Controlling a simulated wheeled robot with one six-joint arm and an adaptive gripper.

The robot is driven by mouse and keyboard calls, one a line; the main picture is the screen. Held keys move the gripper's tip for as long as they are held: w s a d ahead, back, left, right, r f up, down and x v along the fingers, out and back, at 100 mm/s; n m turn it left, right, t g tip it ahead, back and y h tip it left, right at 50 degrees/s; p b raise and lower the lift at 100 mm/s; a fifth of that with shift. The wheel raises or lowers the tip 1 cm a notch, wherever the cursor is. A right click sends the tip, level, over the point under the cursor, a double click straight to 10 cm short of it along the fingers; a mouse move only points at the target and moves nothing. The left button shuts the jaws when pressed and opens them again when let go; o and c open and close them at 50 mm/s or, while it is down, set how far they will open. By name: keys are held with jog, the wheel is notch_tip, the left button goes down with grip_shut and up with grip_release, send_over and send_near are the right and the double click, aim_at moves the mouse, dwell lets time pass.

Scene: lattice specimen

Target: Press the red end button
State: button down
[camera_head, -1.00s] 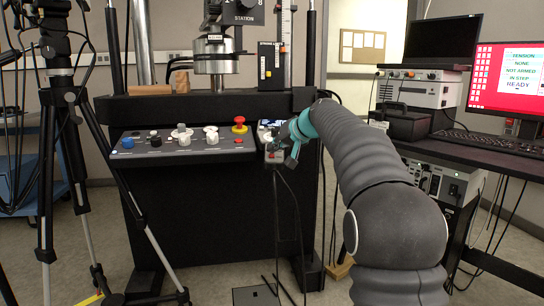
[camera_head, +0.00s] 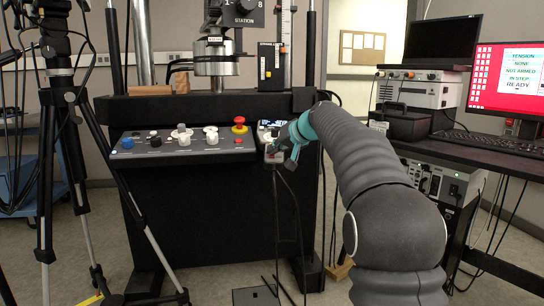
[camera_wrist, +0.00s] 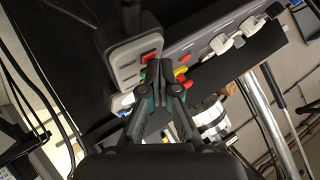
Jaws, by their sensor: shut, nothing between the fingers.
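A red rectangular button (camera_wrist: 149,56) is set in the face of a grey control box (camera_wrist: 126,62) in the wrist view. Its lettering is too small to read. My gripper (camera_wrist: 159,66) is shut and empty, its fingertips just beside the red button; I cannot tell whether they touch it. In the head view my gripper (camera_head: 270,147) is in front of the grey box (camera_head: 274,157) at the right end of the console, and partly hides it. A small round red button (camera_head: 238,140) is on the long console panel, and it also shows in the wrist view (camera_wrist: 186,56).
A red mushroom button on a yellow base (camera_head: 239,125) stands on the console panel (camera_head: 190,151), with several knobs to its left. A tripod (camera_head: 60,130) stands at the left. A desk with a red-screened monitor (camera_head: 508,80) is at the right. Cables hang below the box.

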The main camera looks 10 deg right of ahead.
jog(key=shift+r, duration=0.1)
jog(key=shift+s+r+p, duration=0.2)
jog(key=shift+r+p, duration=0.3)
jog(key=shift+r, duration=0.1)
jog(key=r+p, duration=0.1)
jog(key=r, duration=0.1)
jog(key=s+r+p, duration=0.1)
jog(key=r+p, duration=0.1)
jog(key=r, duration=0.1)
jog(key=shift+s, duration=0.15)
dwell(0.4)
jog(key=s+a+g+h+p, duration=0.2)
jog(key=s, duration=1)
jog(key=s+f+g+h+p, duration=0.1)
jog(key=s+f, duration=0.5)
jog(key=s, duration=0.6)
jog(key=s+d+f+g+h+p, duration=0.1)
jog(key=s+f, duration=0.5)
jog(key=s, duration=0.6)
jog(key=s+f+n+h+p, duration=0.1)
jog(key=s+f, duration=0.5)
jog(key=s, duration=0.5)
jog(key=shift+s+d+f+g+h, duration=0.25)
jog(key=shift+s+f+g+h, duration=0.1)
jog(key=shift+s+g+h, duration=0.05)
